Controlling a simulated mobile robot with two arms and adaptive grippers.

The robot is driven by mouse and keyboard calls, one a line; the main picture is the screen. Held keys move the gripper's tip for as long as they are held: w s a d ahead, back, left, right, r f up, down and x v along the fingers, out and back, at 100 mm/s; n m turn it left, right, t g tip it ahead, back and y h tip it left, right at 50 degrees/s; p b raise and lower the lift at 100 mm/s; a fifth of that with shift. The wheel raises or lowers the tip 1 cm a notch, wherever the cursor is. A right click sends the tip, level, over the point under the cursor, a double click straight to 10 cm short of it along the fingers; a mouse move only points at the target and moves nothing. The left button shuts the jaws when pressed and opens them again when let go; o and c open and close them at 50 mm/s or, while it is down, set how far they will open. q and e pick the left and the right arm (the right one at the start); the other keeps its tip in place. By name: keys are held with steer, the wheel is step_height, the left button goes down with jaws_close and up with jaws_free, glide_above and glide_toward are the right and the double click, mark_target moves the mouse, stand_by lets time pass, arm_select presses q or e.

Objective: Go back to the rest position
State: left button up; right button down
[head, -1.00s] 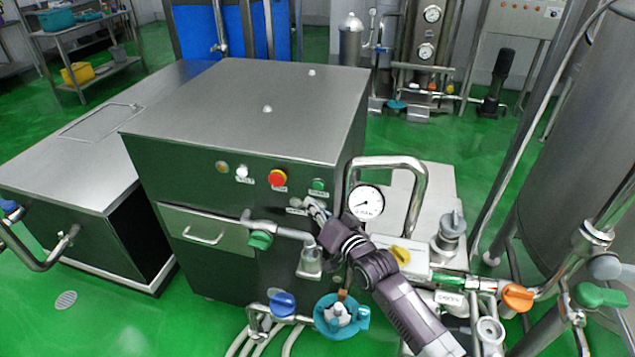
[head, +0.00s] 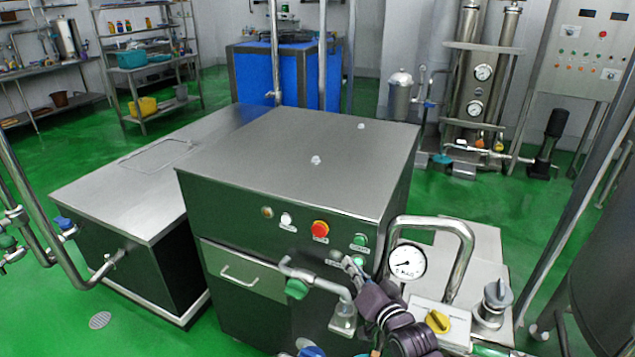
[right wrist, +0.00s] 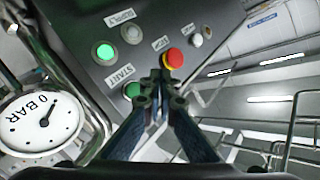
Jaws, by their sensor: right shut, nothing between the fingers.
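My right gripper (head: 352,266) is at the front panel of the steel machine (head: 300,160), low on its right side, near the green button (head: 360,241). In the right wrist view its fingers (right wrist: 160,82) are shut with nothing between them. They point at the panel beside the green START button (right wrist: 132,90), below the red stop button (right wrist: 173,57). A lit green lamp (right wrist: 105,51) shows above them. I cannot tell whether the fingertips touch the panel. My left gripper is not in view.
A tall tank (head: 610,270) is at the right edge. Green floor is open behind.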

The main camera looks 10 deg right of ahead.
steer(key=s+a+f+n+g+h, duration=0.1)
steer(key=s+f+n+g, duration=0.35)
steer(key=s, duration=0.95)
steer(key=s+f+n+g+h, duration=0.1)
steer(key=s+f+g, duration=0.5)
steer(key=s, duration=0.7)
steer(key=s+d+n+g, duration=0.2)
steer(key=s, duration=1)
step_height(320, 180, down, 26)
steer(key=s+g+b, duration=0.1)
arm_select(q)
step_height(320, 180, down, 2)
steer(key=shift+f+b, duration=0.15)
steer(key=shift+b, duration=0.5)
arm_select(e)
steer(key=s+d+f+g+h, duration=0.1)
steer(key=s+d+f, duration=0.2)
steer(key=s+f, duration=1.5)
steer(key=shift+f, duration=0.4)
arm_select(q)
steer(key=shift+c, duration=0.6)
arm_select(e)
steer(key=shift+d+g, duration=0.1)
steer(key=shift+g, duration=0.15)
